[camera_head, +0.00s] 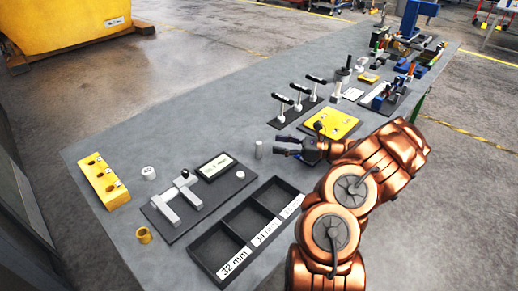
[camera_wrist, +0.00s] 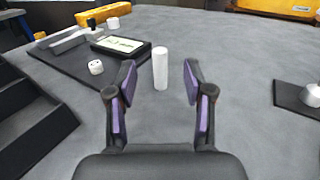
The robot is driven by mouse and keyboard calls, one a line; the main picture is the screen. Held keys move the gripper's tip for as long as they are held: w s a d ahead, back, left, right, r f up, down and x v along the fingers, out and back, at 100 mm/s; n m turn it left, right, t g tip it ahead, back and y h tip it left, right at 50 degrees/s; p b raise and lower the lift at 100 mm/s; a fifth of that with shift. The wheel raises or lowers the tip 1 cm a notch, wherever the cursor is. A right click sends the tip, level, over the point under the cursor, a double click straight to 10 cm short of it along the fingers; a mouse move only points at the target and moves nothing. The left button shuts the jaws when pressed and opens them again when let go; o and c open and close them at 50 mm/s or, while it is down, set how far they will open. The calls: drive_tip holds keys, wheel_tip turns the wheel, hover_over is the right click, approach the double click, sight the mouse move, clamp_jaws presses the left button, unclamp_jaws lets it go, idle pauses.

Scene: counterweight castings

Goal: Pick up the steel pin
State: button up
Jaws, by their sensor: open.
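The steel pin (camera_head: 259,149) is a small pale grey upright cylinder standing on the grey table. In the wrist view the pin (camera_wrist: 160,68) stands upright just beyond the fingertips, about midway between them. My gripper (camera_head: 276,145) is open and empty, low over the table to the right of the pin in the head view. In the wrist view its two purple-padded fingers (camera_wrist: 157,76) are spread on either side of the pin's line, and neither touches it.
A measuring fixture with a display (camera_head: 217,165) stands left of the pin. A black sorting tray (camera_head: 213,250) with size labels lies in front. A yellow block with holes (camera_head: 103,181), a brass ring (camera_head: 144,235) and a yellow plate (camera_head: 335,122) are also on the table.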

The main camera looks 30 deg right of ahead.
sight(259, 158)
drive_tip(key=shift+f, duration=0.85)
drive_tip(key=shift+p+x, duration=1.45)
drive_tip(key=shift+x, duration=2.35)
drive_tip(key=shift+s+f, duration=0.1)
clamp_jaws()
